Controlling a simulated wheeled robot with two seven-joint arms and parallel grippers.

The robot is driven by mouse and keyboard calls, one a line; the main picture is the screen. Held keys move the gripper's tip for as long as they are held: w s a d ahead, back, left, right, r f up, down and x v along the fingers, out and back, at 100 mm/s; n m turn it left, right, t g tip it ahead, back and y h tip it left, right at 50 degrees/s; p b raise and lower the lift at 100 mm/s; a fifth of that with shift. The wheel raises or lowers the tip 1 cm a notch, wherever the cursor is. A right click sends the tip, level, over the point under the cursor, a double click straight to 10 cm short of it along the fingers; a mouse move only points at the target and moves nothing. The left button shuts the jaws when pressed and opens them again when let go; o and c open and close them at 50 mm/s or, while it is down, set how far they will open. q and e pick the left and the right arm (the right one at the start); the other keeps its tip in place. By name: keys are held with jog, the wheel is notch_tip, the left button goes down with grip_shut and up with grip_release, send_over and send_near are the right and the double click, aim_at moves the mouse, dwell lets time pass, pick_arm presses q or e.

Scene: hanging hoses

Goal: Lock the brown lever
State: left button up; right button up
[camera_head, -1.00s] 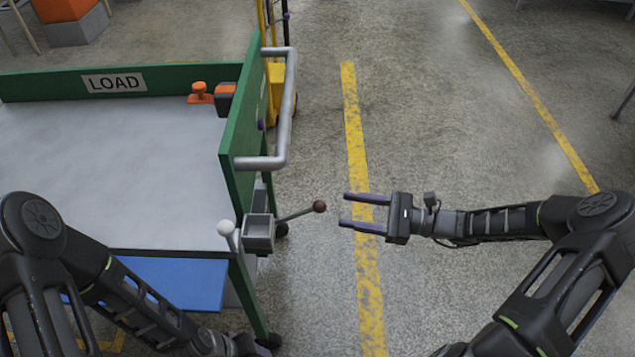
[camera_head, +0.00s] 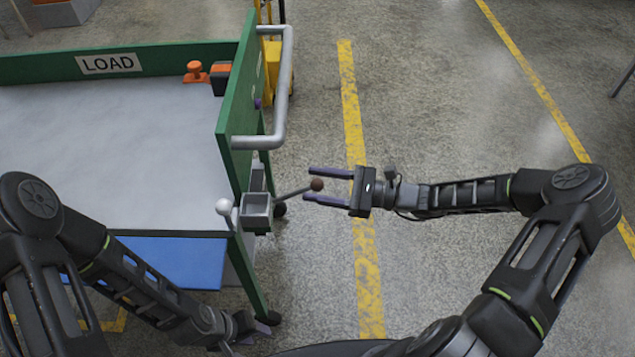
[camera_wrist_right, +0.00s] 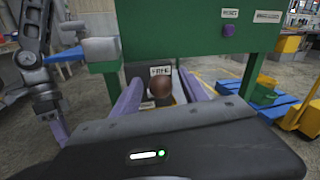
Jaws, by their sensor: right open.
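The brown lever (camera_head: 317,185) has a round brown knob on a thin grey rod. The rod sticks out to the right and slightly up from a grey metal box (camera_head: 256,213) at the cart's corner. My right gripper (camera_head: 308,184) is open, with one purple finger on each side of the knob in the head view. The right wrist view also shows the brown knob (camera_wrist_right: 160,88) between the fingers, below a label reading FREE (camera_wrist_right: 160,71). Contact is not clear. My left gripper (camera_head: 252,328) is low near the cart leg, its jaws unclear.
A white-knobbed lever (camera_head: 223,206) stands left of the box. The green cart panel (camera_head: 240,90) carries a grey handle (camera_head: 283,95) above the lever. A blue panel (camera_head: 180,262) lies below the cart top.

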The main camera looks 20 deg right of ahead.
jog(key=shift+w+a, duration=0.1)
jog(key=shift+c, duration=0.4)
grip_shut()
dwell(1.0)
